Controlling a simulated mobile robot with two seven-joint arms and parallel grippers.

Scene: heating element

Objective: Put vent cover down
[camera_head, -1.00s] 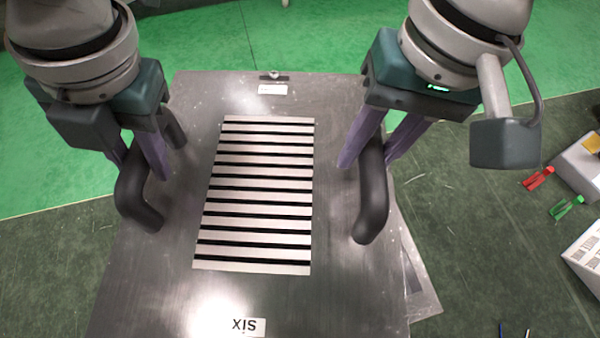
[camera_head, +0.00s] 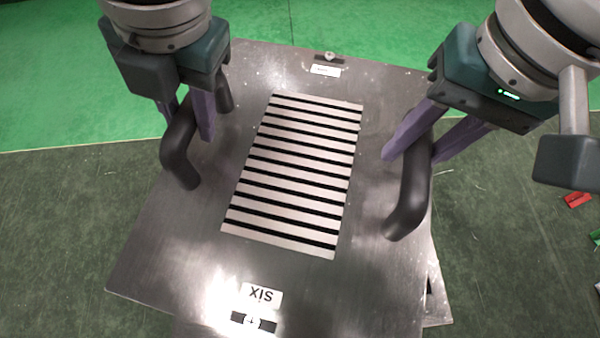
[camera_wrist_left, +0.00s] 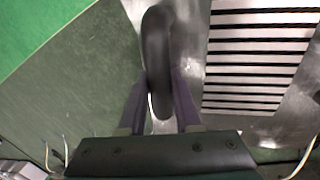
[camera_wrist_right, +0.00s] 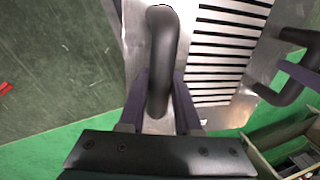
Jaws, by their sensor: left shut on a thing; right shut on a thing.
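The vent cover (camera_head: 195,240) is a grey metal plate with a slatted grille in its middle and two dark curved handles. An upside-down "SIX" label (camera_head: 261,295) is near its front edge. My left gripper (camera_head: 188,125) is shut on the left handle (camera_head: 178,155); the left wrist view shows this handle (camera_wrist_left: 157,60) between the fingers. My right gripper (camera_head: 412,145) is shut on the right handle (camera_head: 408,205), which also shows between the fingers in the right wrist view (camera_wrist_right: 163,60). The cover's underside is hidden.
Part of another metal surface (camera_head: 436,305) shows past the cover's lower right edge; I cannot tell whether they touch. The floor is bright green (camera_head: 60,80) at the back and dark green at the sides. A red item (camera_head: 577,199) lies on the floor at right.

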